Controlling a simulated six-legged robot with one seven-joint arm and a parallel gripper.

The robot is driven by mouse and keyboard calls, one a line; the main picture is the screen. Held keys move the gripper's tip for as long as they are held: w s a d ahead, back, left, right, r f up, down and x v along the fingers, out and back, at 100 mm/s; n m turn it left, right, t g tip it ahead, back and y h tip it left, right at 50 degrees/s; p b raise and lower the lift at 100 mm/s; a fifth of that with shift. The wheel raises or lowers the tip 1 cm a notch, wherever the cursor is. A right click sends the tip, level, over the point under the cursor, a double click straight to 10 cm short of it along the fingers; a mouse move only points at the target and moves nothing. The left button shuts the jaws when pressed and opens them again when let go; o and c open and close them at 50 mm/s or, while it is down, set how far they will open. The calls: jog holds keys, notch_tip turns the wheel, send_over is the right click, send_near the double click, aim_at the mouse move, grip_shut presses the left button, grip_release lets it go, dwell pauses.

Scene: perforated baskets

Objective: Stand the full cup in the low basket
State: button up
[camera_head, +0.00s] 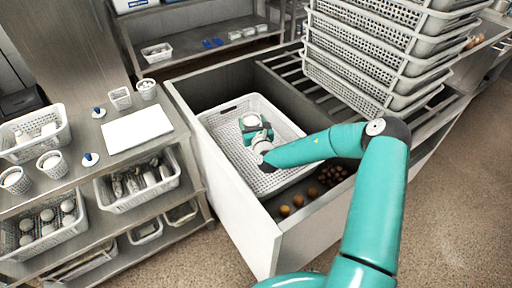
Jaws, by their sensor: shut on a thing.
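The low basket (284,128) is a white perforated tray lying inside an open bin in the middle of the view. My gripper (256,132) reaches into it from the right, over the basket's middle. It is shut on the full cup (250,119), a small white cup whose top faces up, with pale contents. The cup looks upright. Its lower part is hidden by my gripper, so I cannot tell whether it touches the basket floor.
White bin walls (226,205) surround the basket. A tall stack of perforated baskets (375,55) stands at the back right. A steel shelf at left holds more baskets (138,180), cups (52,163) and a white board (137,130). Round brown items (298,200) lie in the bin's front.

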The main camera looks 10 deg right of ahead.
jog(key=w+f, duration=1.3)
jog(key=shift+w, duration=0.35)
jog(key=shift+a+f, duration=0.15)
jog(key=shift+f, duration=0.45)
jog(key=o, duration=0.9)
jog(key=shift+o, duration=0.2)
jog(key=shift+r, duration=0.15)
